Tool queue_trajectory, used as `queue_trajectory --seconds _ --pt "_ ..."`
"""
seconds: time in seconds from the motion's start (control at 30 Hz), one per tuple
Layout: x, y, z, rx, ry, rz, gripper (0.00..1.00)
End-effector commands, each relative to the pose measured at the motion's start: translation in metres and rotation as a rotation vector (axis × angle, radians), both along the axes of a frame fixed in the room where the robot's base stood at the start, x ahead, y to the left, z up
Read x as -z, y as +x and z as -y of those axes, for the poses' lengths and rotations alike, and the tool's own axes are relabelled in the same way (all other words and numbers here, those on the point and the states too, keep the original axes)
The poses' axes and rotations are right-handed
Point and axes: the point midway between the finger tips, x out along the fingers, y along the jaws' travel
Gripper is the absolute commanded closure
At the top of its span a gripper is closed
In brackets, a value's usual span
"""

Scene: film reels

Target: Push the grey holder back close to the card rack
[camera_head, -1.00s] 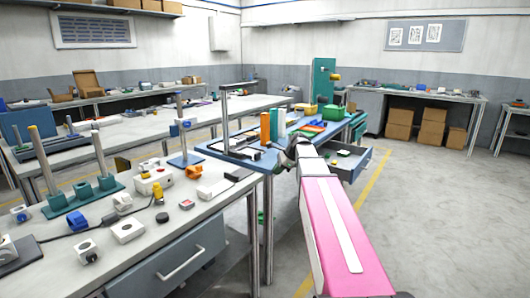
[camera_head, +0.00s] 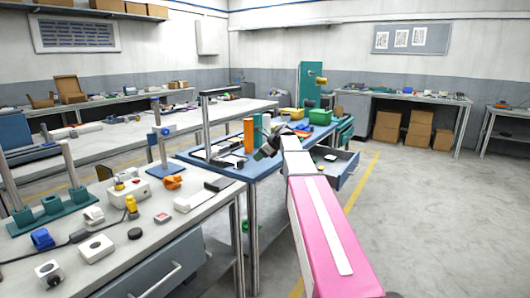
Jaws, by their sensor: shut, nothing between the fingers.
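My gripper (camera_head: 262,153) is at the end of my arm, small and dark, over the blue table (camera_head: 226,170). It is shut and empty, close to the right of an upright orange piece (camera_head: 248,135) and a teal upright piece (camera_head: 257,124). Whether it touches either is too small to tell. The grey holder and the card rack cannot be told apart surely at this size; my gripper and arm may hide part of them.
An open drawer (camera_head: 336,172) juts out at the blue table's right. A tall grey post frame (camera_head: 206,125) stands at its left. A yellow box (camera_head: 291,113) and a green bin (camera_head: 320,117) are behind. A cluttered workbench (camera_head: 180,222) is at near left. Floor at right is clear.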

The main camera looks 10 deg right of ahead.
Motion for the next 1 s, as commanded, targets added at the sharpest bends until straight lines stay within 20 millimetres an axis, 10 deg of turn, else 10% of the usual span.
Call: queue_trajectory --seconds 0.4,1.0 --pt "0.014 0.022 -0.045 -0.001 0.000 0.001 1.00" --pt "0.014 0.029 -0.060 -0.001 0.000 0.000 1.00"
